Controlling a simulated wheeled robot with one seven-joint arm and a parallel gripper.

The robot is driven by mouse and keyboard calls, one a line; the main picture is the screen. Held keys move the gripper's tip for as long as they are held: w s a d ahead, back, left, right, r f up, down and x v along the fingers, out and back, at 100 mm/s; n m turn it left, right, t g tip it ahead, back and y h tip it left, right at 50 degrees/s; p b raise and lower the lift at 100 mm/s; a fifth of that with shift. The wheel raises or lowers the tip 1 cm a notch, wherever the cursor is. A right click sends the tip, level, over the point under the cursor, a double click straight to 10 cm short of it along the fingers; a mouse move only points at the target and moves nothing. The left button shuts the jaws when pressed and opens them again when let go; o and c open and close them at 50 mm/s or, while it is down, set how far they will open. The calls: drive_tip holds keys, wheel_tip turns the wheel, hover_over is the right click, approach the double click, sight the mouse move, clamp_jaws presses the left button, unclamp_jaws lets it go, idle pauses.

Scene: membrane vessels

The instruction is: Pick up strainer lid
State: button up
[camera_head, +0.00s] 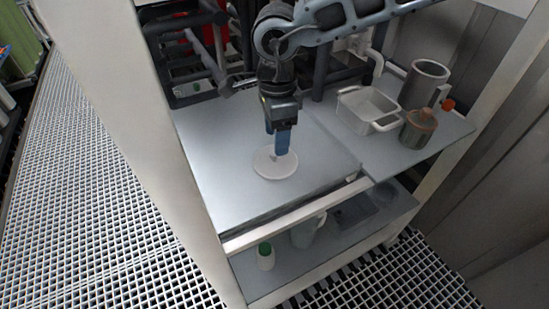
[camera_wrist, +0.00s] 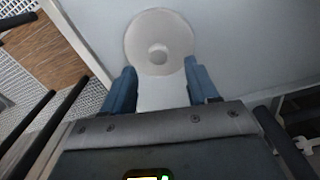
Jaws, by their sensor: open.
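The strainer lid (camera_head: 268,164) is a pale round disc lying flat on the grey shelf top (camera_head: 225,190), near its front edge. In the wrist view the lid (camera_wrist: 134,42) shows at the top centre, with a small round knob (camera_wrist: 158,54) in its middle. My gripper (camera_head: 279,152) points down over the lid in the head view and hides part of it. Its two blue fingers (camera_wrist: 158,85) are apart, with nothing between them. The knob lies just beyond the fingertips, roughly centred between them. I cannot tell the exact height of the fingertips above the lid.
A white rectangular dish (camera_head: 367,110), a brown jar (camera_head: 418,128) and a grey mug (camera_head: 425,84) stand to the right. Dark pipes (camera_head: 205,50) are behind. A green-capped bottle (camera_head: 265,256) stands on the lower shelf. The shelf around the lid is clear.

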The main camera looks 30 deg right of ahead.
sight(275, 158)
wheel_tip(275, 158, down, 4)
drive_tip(key=shift+a+r, duration=0.1)
drive_tip(key=shift+r, duration=0.05)
drive_tip(key=shift+c, duration=0.2)
clamp_jaws()
